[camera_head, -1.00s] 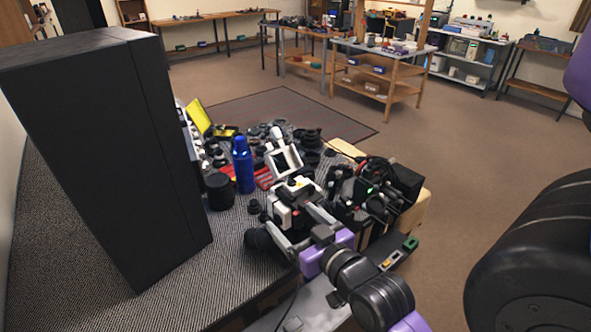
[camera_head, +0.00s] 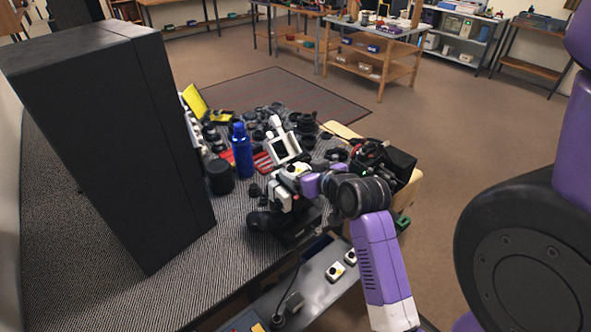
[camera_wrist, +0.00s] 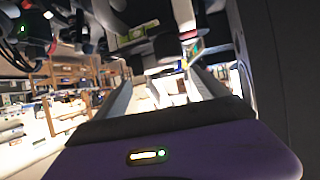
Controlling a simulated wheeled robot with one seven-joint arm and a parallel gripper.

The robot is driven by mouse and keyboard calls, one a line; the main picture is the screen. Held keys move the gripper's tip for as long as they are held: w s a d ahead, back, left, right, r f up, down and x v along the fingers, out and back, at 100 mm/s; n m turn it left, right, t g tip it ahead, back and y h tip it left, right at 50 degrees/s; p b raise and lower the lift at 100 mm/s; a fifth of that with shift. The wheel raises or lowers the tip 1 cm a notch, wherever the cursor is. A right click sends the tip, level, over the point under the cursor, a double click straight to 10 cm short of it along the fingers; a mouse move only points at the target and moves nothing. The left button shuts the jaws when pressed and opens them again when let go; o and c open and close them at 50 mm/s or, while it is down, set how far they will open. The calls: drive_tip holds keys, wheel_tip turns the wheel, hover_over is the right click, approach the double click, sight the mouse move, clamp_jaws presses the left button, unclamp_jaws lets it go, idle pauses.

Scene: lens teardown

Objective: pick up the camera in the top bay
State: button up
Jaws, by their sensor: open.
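A black camera-like body with a round part at its left (camera_head: 264,221) lies on the grey textured bench top in the head view. I cannot tell for sure that it is the camera of the top bay. My gripper (camera_head: 283,199) is just above and beside it, partly hidden by my own wrist. Contact cannot be told. In the wrist view my gripper (camera_wrist: 166,88) shows two grey fingers apart, with bright, unclear shapes between and beyond them. Nothing is clearly held.
A tall black box (camera_head: 110,150) stands at the left. A blue bottle (camera_head: 242,152) and a dark cylinder (camera_head: 220,177) stand behind the gripper. A small white-framed screen (camera_head: 282,148) and many lens parts crowd the bench. A lower metal shelf (camera_head: 315,287) holds small button boxes.

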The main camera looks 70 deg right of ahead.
sight(296, 171)
drive_tip(key=shift+x, duration=1.4)
drive_tip(key=c, duration=1.5)
drive_tip(key=shift+r, duration=0.1)
